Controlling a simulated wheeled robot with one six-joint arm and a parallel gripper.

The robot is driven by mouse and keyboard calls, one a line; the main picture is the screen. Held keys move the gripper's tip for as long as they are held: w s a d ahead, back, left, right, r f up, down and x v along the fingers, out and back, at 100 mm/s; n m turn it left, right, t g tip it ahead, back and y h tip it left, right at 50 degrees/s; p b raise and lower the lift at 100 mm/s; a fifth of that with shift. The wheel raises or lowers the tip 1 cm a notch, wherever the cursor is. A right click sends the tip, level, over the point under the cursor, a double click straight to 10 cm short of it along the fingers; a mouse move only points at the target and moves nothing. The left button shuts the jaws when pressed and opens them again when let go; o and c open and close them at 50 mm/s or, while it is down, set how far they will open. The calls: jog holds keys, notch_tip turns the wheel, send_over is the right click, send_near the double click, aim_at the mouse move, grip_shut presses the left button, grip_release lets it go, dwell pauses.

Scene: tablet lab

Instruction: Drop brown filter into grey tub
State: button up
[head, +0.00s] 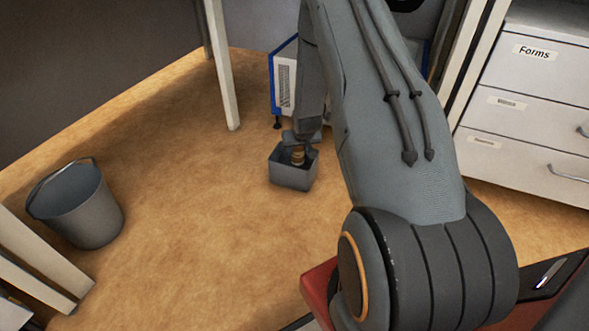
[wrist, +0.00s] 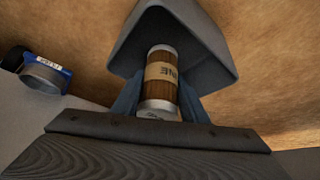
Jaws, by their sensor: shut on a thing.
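The brown filter (wrist: 161,77) is a small upright cylinder with silver ends and a tan label. My gripper (head: 298,147) is shut on it, with a finger on each side in the wrist view (wrist: 158,100). The grey tub (head: 292,178) is a small square open box on the floor. In the head view, the filter (head: 297,157) shows at the tub's opening, below my fingers. In the wrist view the tub (wrist: 208,48) lies behind the filter. I cannot tell how deep the filter is inside it.
A grey bucket (head: 82,208) with a handle stands on the floor at the left. A blue and white cabinet (head: 285,82) is just behind the tub. A drawer unit labelled Forms (head: 525,105) stands at the right. The tan floor (head: 200,190) between bucket and tub is clear.

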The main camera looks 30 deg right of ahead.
jog(key=o, duration=1.2)
jog(key=p+v, duration=0.4)
jog(key=v, duration=0.4)
jog(key=shift+w+a, duration=0.1)
